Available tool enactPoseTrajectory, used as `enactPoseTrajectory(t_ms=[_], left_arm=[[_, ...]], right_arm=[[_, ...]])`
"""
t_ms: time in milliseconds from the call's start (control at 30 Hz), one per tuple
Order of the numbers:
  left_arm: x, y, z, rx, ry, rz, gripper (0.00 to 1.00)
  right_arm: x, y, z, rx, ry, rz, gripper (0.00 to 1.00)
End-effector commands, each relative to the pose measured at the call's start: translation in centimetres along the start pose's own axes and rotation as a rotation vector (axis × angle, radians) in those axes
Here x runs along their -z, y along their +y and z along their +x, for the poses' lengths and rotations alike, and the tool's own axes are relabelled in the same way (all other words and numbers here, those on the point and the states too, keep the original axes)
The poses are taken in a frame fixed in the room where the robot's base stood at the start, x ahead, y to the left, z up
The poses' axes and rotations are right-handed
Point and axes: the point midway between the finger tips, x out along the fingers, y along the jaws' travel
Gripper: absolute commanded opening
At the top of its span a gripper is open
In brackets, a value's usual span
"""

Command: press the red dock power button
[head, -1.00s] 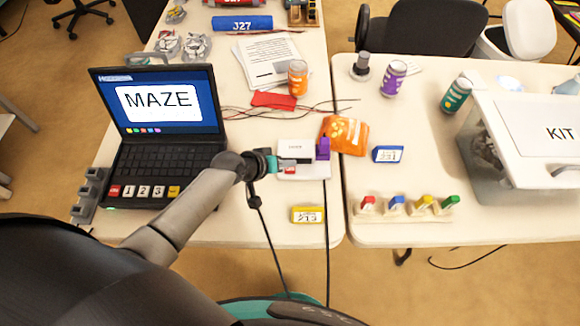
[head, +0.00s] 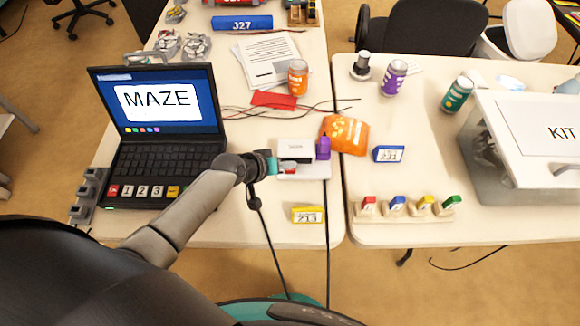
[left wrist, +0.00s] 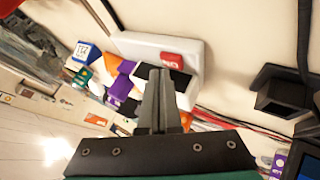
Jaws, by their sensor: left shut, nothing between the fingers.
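The white dock (head: 314,172) lies on the left table, right of the laptop. Its red power button (left wrist: 172,60) shows in the left wrist view on the dock (left wrist: 140,43), with light lettering on it. My left gripper (left wrist: 156,74) is shut and empty, with its tips just beside the button in that view. I cannot tell whether they touch it. In the head view my left gripper (head: 280,168) reaches over the dock's left end and partly covers the button. My right gripper is not in view.
A white box (head: 296,151) and a purple object (head: 323,148) stand at the dock. An orange bag (head: 345,134) lies behind right, a yellow tag block (head: 307,215) in front. The open laptop (head: 160,130) is on the left. Black cables hang over the table's front edge.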

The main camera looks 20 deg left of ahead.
Motion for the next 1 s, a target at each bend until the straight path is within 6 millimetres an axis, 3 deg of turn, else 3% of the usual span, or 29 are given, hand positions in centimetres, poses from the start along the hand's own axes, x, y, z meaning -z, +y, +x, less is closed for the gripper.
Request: enactPoseTrajectory(t_ms=[1000], left_arm=[[-0.48,-0.50,0.66,0.000,0.000,0.000,0.00]], right_arm=[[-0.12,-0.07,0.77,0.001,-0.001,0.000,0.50]])
